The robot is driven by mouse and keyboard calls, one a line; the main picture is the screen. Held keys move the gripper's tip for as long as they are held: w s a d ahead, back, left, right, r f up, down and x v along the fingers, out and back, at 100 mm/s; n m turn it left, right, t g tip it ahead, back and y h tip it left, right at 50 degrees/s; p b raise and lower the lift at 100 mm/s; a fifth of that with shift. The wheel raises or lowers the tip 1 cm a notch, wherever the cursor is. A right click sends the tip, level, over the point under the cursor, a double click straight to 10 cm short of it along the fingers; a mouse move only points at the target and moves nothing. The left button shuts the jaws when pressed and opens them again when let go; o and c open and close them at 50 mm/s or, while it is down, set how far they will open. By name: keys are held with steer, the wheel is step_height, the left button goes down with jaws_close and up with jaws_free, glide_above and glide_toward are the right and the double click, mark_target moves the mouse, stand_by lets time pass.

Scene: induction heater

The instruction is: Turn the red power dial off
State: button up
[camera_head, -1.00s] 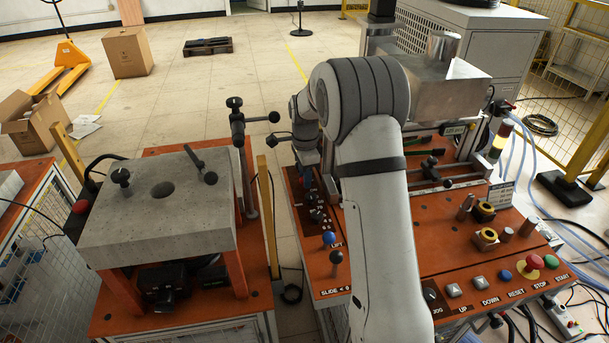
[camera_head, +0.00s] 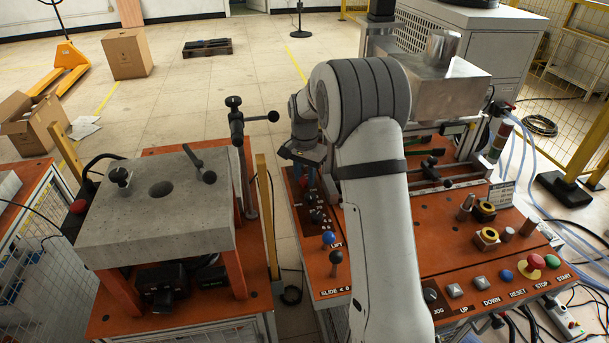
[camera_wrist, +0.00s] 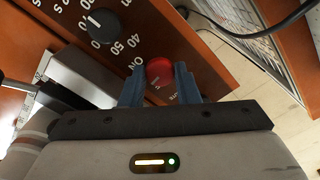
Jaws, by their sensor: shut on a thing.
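The red power dial (camera_wrist: 159,71) is a round red knob on the orange panel in the wrist view, with an "ON" label at its left. The blue fingers of my gripper (camera_wrist: 159,84) stand on either side of it and are shut on it. Other lettering beside the dial is partly covered by the fingers. In the head view my gripper (camera_head: 308,177) reaches down to the far left part of the orange control panel (camera_head: 322,277), and the dial is hidden there.
A black dial (camera_wrist: 101,26) with a numbered scale sits beside the red one. In the head view, blue and black levers (camera_head: 329,238) stand nearer on the panel. A stone-topped stand (camera_head: 150,225) is at left.

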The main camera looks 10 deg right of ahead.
mark_target(304, 178)
steer(key=shift+n, duration=0.4)
steer(key=shift+r, duration=0.1)
steer(key=o, duration=1)
steer(key=shift+c, duration=0.2)
steer(key=shift+r, duration=3.85)
